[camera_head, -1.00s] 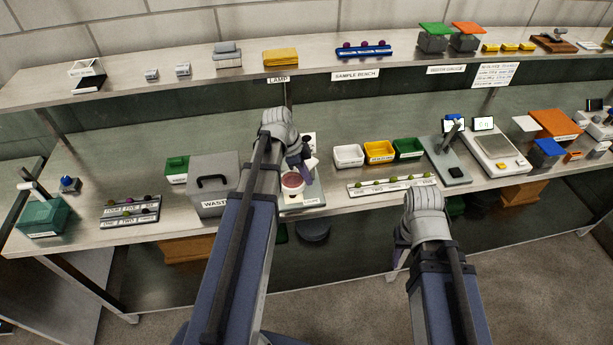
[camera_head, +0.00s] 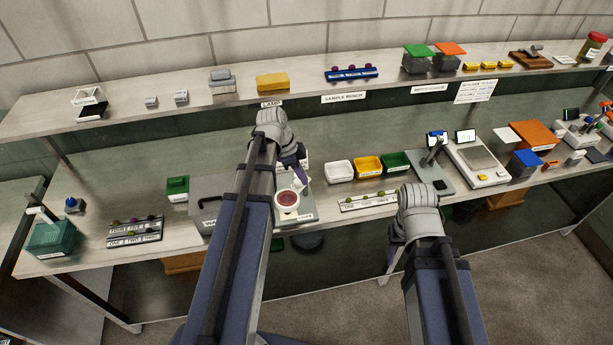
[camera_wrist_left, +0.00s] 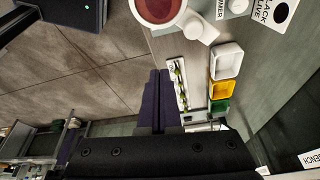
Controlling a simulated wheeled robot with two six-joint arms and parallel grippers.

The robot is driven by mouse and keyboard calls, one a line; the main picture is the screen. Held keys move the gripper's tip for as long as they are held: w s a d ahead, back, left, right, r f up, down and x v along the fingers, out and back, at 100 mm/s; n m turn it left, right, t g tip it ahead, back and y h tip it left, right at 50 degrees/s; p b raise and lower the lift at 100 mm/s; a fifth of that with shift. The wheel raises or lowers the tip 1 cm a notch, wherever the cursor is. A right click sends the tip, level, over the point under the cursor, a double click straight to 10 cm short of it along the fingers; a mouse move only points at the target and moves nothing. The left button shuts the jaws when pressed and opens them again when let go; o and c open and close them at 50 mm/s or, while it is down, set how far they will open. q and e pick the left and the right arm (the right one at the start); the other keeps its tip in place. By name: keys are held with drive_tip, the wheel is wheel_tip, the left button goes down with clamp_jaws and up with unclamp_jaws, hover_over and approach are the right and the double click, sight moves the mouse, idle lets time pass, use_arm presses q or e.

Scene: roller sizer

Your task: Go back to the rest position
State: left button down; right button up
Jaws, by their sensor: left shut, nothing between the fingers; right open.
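My left gripper (camera_head: 301,168) is raised over the bench beside a white cup-like vessel with a dark red top (camera_head: 287,199). In the left wrist view its dark fingers (camera_wrist_left: 160,88) are together with nothing between them, and the red-topped vessel (camera_wrist_left: 160,10) is at the top edge, apart from them. My right gripper (camera_head: 394,250) hangs in front of the bench edge, mostly hidden behind its own wrist; its fingers point down and away and hold nothing that I can see.
The bench carries a grey waste box (camera_head: 206,205), white (camera_head: 339,171), yellow (camera_head: 368,166) and green (camera_head: 396,162) trays, a rack of small balls (camera_head: 368,199) and a scale (camera_head: 477,160). A shelf (camera_head: 190,110) runs behind. The floor (camera_head: 345,310) in front is clear.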

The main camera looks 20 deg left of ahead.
use_arm(q)
drive_tip(key=shift+r, duration=0.15)
idle(0.4)
drive_tip(key=s+d+f+n+g+y+b, duration=0.1)
drive_tip(key=s+d+f+n+y+b, duration=0.1)
drive_tip(key=s+d+f+n+b, duration=0.2)
drive_tip(key=s+d+f+n+y+b, duration=0.2)
drive_tip(key=s+d+f+n+b, duration=0.2)
drive_tip(key=s+d, duration=0.6)
drive_tip(key=shift+s+d+f+n+g+y, duration=0.3)
drive_tip(key=shift+d+f+n, duration=0.35)
drive_tip(key=shift+d, duration=2.5)
drive_tip(key=shift+w, duration=0.1)
